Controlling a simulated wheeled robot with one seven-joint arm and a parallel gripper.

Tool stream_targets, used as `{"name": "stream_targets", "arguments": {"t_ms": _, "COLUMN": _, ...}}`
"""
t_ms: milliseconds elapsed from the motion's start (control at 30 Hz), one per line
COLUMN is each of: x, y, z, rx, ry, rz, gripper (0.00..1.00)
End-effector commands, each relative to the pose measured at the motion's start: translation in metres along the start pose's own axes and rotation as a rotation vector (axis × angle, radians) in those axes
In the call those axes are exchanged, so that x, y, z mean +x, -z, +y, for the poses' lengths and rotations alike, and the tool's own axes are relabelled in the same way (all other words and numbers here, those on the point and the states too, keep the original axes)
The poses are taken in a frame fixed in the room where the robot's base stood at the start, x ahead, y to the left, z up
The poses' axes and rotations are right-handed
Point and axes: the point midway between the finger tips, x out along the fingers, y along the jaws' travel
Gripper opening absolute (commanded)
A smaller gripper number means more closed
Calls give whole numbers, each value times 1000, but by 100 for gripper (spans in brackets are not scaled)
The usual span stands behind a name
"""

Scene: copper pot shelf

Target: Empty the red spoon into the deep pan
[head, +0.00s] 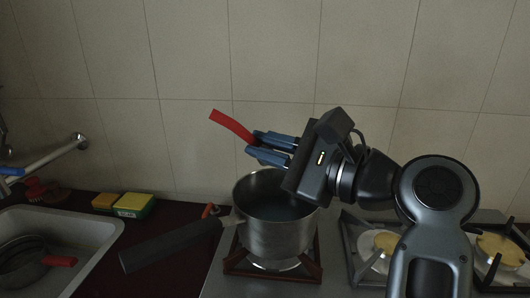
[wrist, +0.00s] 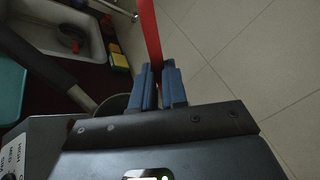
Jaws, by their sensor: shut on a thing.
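My gripper (head: 256,144) is shut on the red spoon (head: 232,125), above the left part of the deep pan. The spoon's red strip points up and left out of the blue fingers. It also shows in the wrist view (wrist: 149,32), rising from between the fingers (wrist: 160,84). The spoon's bowl and anything in it cannot be made out. The deep pan (head: 262,238) is a steel pot standing upright on the left burner, its long dark handle (head: 172,246) pointing left. Its inside looks dark; the contents cannot be told.
A sink (head: 100,233) at the left holds a dark pan with a red grip (head: 60,261). Another burner (head: 384,243) is at the right. The tiled wall (head: 180,70) stands behind; the space left of the spoon is clear.

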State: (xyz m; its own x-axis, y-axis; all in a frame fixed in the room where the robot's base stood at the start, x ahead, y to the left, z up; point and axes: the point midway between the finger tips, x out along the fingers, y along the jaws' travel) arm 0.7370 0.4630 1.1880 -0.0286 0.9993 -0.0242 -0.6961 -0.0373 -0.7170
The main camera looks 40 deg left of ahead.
Motion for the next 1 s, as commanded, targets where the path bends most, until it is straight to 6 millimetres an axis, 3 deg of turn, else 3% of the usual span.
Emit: {"name": "stream_targets", "arguments": {"t_ms": 1000, "x": -10, "y": 4, "z": 5, "rx": -1, "ry": 139, "rz": -136, "gripper": 0}}
